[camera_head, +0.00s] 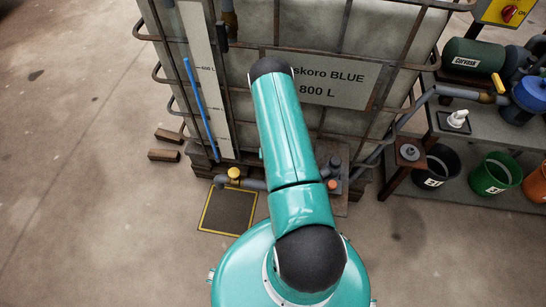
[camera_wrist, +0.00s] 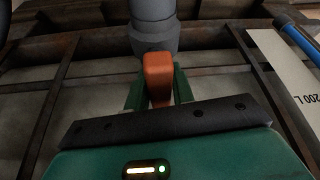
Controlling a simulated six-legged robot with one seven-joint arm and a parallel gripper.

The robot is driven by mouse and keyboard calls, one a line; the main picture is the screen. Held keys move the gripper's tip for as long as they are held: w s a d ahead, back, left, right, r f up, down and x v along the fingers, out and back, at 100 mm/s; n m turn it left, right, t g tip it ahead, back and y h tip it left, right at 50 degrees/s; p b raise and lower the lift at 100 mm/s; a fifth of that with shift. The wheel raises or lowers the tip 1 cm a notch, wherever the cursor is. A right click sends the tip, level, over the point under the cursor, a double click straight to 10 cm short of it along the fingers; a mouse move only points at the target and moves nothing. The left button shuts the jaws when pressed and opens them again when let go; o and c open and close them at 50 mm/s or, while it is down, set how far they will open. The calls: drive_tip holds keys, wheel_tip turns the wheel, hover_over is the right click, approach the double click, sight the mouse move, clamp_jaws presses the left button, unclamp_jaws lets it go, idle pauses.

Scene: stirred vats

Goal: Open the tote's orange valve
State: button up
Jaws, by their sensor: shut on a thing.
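The orange valve handle (camera_wrist: 158,72) stands between the two green fingers of my gripper (camera_wrist: 158,92) in the wrist view. The gripper is shut on it. The handle meets a dark grey valve body (camera_wrist: 152,24) at the top of the picture. In the head view the tote (camera_head: 400,50) is a pale caged tank labelled "...skoro BLUE 800 L". My arm covers its lower middle and hides my gripper. A small orange part (camera_head: 332,185) shows just right of the arm, but I cannot tell whether it is the valve handle.
A yellow valve (camera_head: 234,173) sits on the pipe left of my arm, above a yellow-edged floor grate (camera_head: 228,212). At right are a bench with a green Corvash tank (camera_head: 470,55), a black bucket (camera_head: 437,166) and a green bucket (camera_head: 496,174). The left floor is mostly clear.

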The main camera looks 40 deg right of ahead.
drive_tip(key=shift+o, duration=1)
drive_tip(key=n, duration=0.1)
drive_tip(key=n+y, duration=0.1)
drive_tip(key=n, duration=0.1)
drive_tip(key=shift+w+a+r+t, duration=0.1)
drive_tip(key=shift+w+r+t, duration=0.05)
drive_tip(key=shift+w+t, duration=0.25)
drive_tip(key=shift+o, duration=0.7)
drive_tip(key=shift+n+y, duration=0.3)
drive_tip(key=shift+n, duration=0.6)
drive_tip(key=shift+o, duration=0.2)
drive_tip(key=shift+s+a, duration=0.1)
drive_tip(key=o, duration=0.8)
drive_tip(key=shift+s, duration=0.1)
drive_tip(key=shift+o, duration=0.2)
drive_tip(key=shift+s, duration=0.15)
